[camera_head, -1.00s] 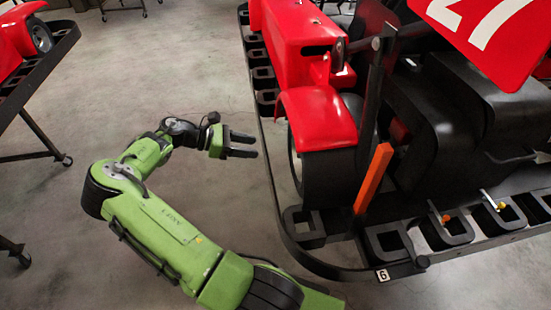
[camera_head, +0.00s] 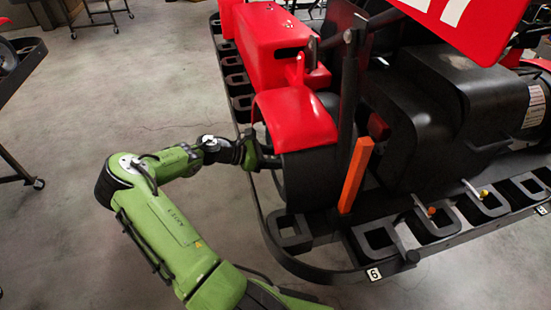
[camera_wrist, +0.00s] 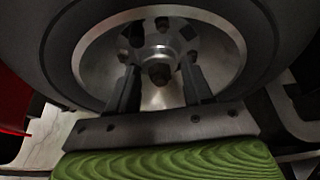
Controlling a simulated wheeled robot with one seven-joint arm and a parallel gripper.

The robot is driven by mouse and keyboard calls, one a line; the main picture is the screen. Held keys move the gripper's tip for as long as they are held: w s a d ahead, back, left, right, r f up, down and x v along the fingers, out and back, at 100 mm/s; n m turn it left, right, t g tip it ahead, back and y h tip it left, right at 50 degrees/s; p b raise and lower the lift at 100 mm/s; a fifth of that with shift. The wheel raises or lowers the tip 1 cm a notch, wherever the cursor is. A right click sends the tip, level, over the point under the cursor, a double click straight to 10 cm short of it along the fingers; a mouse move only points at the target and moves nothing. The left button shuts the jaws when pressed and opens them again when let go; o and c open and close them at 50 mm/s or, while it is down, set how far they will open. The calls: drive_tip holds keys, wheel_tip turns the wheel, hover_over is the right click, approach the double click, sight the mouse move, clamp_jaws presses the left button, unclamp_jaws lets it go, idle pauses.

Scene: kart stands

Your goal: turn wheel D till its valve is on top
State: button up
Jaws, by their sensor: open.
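One wheel of the red kart (camera_head: 309,178) stands under a red fender at the kart's near left corner. I see no letter on it, so I cannot tell that it is wheel D. In the wrist view its dark tyre (camera_wrist: 40,45) and metal rim (camera_wrist: 225,45) fill the upper part, with bolts around the hub. I cannot make out the valve. My gripper (camera_wrist: 159,72) is open, its two fingers apart in front of the hub and pointing at it. Whether they touch the wheel I cannot tell. In the head view my gripper (camera_head: 268,160) is at the wheel's outer side, partly hidden.
A black stand rail (camera_head: 262,225) with square pockets runs around the kart below the wheel. An orange post (camera_head: 355,175) rises just right of the wheel. A plate marked 6 (camera_head: 374,274) is on the near corner. The floor on the left (camera_head: 100,110) is clear.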

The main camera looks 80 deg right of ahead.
clamp_jaws()
drive_tip(key=shift+m+h+p, duration=0.3)
drive_tip(key=shift+m+h, duration=0.1)
drive_tip(key=shift+m, duration=0.1)
unclamp_jaws()
drive_tip(key=shift+a, duration=0.1)
drive_tip(key=p+v, duration=0.3)
drive_tip(key=v, duration=1.2)
drive_tip(key=shift+w+a+r, duration=0.2)
drive_tip(key=shift+a+r, duration=0.05)
drive_tip(key=shift+r, duration=0.05)
